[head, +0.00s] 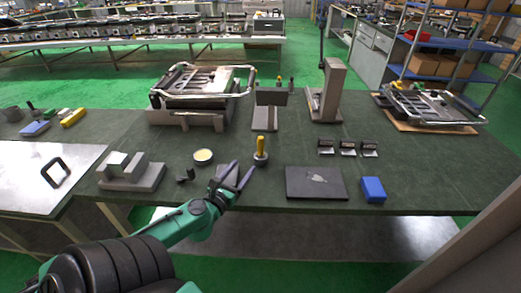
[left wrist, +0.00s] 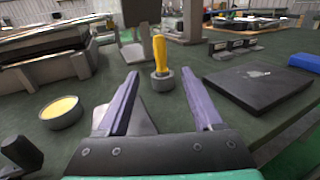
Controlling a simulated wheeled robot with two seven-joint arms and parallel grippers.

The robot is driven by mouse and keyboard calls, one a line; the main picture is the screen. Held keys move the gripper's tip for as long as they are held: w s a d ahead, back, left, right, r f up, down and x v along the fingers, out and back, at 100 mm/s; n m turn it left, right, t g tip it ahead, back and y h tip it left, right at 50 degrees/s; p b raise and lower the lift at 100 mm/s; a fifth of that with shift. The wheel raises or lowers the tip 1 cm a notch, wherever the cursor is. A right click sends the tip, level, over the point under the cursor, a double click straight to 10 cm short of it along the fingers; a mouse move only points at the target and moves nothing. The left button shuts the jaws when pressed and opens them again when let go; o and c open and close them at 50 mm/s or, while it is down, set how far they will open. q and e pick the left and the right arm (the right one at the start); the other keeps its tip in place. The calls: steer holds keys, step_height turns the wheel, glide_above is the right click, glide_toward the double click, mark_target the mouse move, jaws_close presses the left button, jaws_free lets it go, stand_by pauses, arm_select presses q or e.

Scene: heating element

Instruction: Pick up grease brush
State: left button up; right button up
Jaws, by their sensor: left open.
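The grease brush (head: 260,143) stands upright, its yellow handle up, in a small grey round holder (head: 260,159) near the table's front edge. It also shows in the left wrist view, where the brush (left wrist: 160,50) and the holder (left wrist: 162,80) lie ahead between the directions of the two fingers. My left gripper (head: 240,172) is open and empty, just left of and in front of the brush, apart from it. The fingers also show in the left wrist view (left wrist: 160,84), pointing at the holder. The brush's lower end is hidden in the holder. My right gripper is out of view.
A round tin with yellow contents (head: 203,156) stands left of the brush. A dark flat plate (head: 315,183) and a blue box (head: 373,189) lie to the right. A grey stepped block (head: 131,173) sits left. Metal fixtures (head: 186,116) stand behind on the green table.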

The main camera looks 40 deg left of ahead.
mark_target(259, 146)
arm_select(q)
steer(key=x, duration=1.4)
steer(key=shift+w+a+r+b, duration=0.1)
steer(key=shift+w+b, duration=0.1)
steer(key=shift+b, duration=0.1)
steer(key=shift+s, duration=0.1)
steer(key=c, duration=0.5)
jaws_close()
